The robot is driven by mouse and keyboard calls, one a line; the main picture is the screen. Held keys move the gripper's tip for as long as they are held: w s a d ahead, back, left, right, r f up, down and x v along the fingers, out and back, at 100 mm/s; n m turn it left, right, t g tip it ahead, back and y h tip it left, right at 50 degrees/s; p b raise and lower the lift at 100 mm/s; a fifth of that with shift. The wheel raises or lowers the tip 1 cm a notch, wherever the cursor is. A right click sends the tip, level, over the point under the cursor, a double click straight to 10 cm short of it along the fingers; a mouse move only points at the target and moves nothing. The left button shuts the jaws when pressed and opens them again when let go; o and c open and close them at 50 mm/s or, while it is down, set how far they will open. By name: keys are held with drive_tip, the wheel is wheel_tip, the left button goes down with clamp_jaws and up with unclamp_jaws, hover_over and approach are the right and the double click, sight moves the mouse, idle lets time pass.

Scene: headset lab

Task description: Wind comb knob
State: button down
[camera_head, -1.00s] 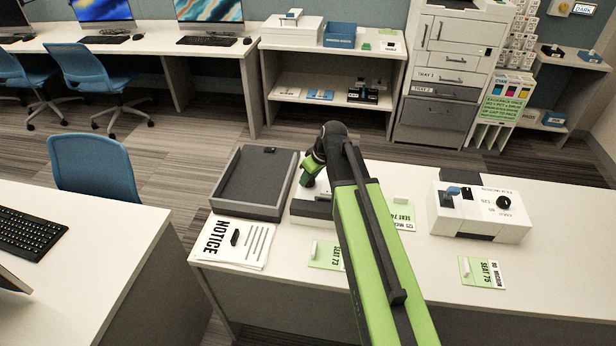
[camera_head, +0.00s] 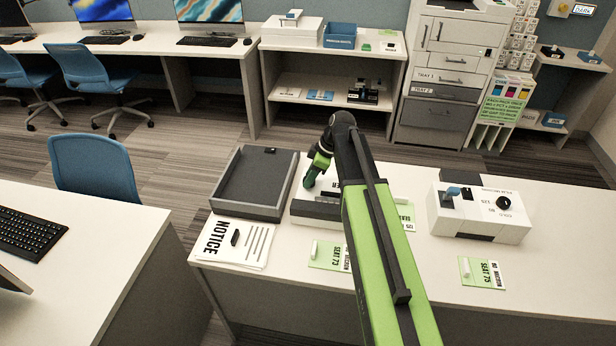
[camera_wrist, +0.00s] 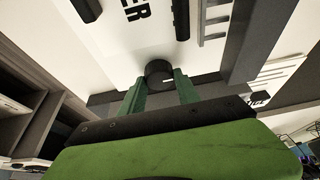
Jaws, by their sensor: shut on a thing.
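The white comb binder (camera_head: 300,209) stands on the near table, partly hidden behind my arm. In the wrist view its white top (camera_wrist: 135,45) carries black lettering ending in "ER". A round black knob (camera_wrist: 159,70) sits between the green fingertips of my gripper (camera_wrist: 160,84), which are shut on it. In the head view my gripper (camera_head: 311,180) reaches down to the binder, and the knob cannot be made out there.
A dark grey tray (camera_head: 240,206) stands left of the binder, close by. A NOTICE sheet (camera_head: 212,252) lies in front of the tray. Green seat cards (camera_head: 325,262) lie near the front edge. A white laminator-like machine (camera_head: 515,230) stands to the right.

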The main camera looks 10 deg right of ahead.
drive_tip(key=shift+w+d, duration=0.15)
drive_tip(key=shift+d, duration=0.1)
drive_tip(key=c, duration=1)
unclamp_jaws()
drive_tip(key=shift+o, duration=0.6)
drive_tip(key=shift+a, duration=0.1)
drive_tip(key=shift+r+p, duration=0.55)
drive_tip(key=p+v, duration=1.5)
drive_tip(key=v, duration=0.1)
drive_tip(key=shift+s+d, duration=0.2)
drive_tip(key=shift+d, duration=0.15)
